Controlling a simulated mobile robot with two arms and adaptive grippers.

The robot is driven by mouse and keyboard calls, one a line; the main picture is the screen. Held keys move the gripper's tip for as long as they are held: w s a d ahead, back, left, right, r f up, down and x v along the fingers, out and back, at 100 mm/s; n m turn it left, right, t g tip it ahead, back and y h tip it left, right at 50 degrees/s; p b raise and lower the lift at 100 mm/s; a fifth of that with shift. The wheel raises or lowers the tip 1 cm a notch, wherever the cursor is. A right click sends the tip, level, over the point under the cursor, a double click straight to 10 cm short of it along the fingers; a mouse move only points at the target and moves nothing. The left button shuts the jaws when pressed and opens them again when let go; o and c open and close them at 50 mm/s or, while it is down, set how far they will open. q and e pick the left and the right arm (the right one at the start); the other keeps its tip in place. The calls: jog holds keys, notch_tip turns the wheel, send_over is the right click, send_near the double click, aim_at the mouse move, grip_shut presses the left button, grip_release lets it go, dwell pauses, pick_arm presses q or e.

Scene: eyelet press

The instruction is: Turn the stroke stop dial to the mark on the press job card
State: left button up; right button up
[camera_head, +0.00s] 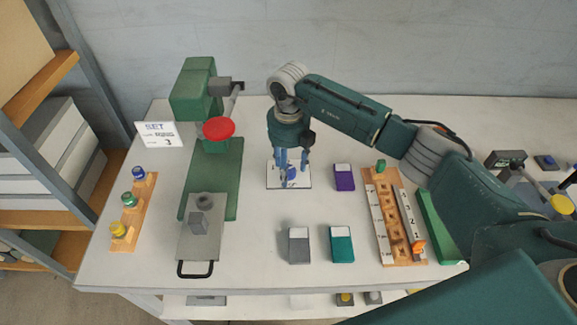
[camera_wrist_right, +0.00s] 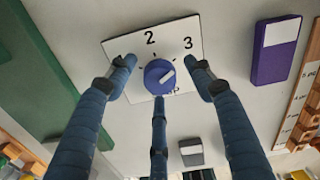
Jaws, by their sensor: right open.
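The stroke stop dial (camera_wrist_right: 160,76) is a round blue knob with a white pointer line, on a white plate (camera_wrist_right: 190,35) numbered 2 and 3, with the 1 partly hidden by a finger. The pointer slants up and right, roughly toward the 3 side; exact alignment is hard to tell. The job card (camera_head: 157,134) stands at the left beside the green press (camera_head: 195,92) and reads SET and 3, with a small middle line unclear. My right gripper (camera_head: 291,174) points down over the dial, its three fingers open and spread around it. Contact cannot be told. My left gripper is out of view.
Purple (camera_head: 344,177), grey (camera_head: 299,245) and teal (camera_head: 341,244) blocks lie on the white table. A wooden numbered rack (camera_head: 393,220) stands right of them. A wooden strip (camera_head: 131,210) with coloured knobs is at left. The press's grey slide plate (camera_head: 193,255) lies in front.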

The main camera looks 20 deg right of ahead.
aim_at(289, 169)
notch_tip(289, 169, up, 12)
dwell(0.6)
